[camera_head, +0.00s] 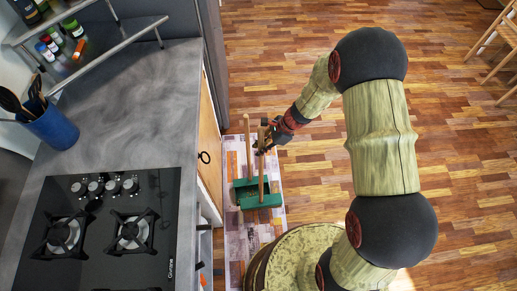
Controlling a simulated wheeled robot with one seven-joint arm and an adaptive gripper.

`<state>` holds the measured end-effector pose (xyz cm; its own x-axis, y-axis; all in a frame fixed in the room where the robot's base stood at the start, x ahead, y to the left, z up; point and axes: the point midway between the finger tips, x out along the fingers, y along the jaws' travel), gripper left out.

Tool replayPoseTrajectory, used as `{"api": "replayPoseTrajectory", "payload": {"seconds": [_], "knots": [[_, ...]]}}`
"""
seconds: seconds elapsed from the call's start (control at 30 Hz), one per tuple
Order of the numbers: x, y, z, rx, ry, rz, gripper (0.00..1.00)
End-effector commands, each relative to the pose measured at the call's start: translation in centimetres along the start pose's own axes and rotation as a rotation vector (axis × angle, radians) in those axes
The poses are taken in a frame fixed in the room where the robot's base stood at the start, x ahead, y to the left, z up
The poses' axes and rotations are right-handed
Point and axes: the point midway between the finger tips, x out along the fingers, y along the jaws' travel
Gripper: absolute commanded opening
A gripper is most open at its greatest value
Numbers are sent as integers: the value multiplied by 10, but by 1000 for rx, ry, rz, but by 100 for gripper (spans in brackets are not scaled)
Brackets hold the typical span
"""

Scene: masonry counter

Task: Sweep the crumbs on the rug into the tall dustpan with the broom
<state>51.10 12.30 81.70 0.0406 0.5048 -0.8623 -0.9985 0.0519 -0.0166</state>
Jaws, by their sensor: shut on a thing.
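The green tall dustpan (245,196) stands on the patterned rug (236,246), with a light wooden upright handle at its left. A second wooden stick, which looks like the broom (261,170), stands nearly upright just right of that handle. Its lower end overlaps the green dustpan in this view, and I cannot make out its head clearly. My gripper (264,139) is at the upper part of this right stick and shut on it. I cannot make out crumbs on the rug; they are too small or hidden.
A grey counter (125,110) with a black gas hob (100,225) and a wooden cabinet door (209,140) borders the rug on the left. A blue utensil pot (54,127) stands on the counter. Wooden floor (290,55) lies open to the right, with chair legs (492,35) at upper right.

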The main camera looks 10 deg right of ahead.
Motion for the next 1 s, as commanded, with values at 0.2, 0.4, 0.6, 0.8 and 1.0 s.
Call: {"api": "replayPoseTrajectory", "payload": {"seconds": [0.2,0.4,0.6,0.8,1.0], "knots": [[-24,-4,8,-3,0,-2,0],[-24,-4,7,-3,0,-1,0],[-24,-4,7,-4,0,-1,0],[-24,-4,7,-4,0,-1,0],[-24,-4,8,-4,0,-2,0]]}}
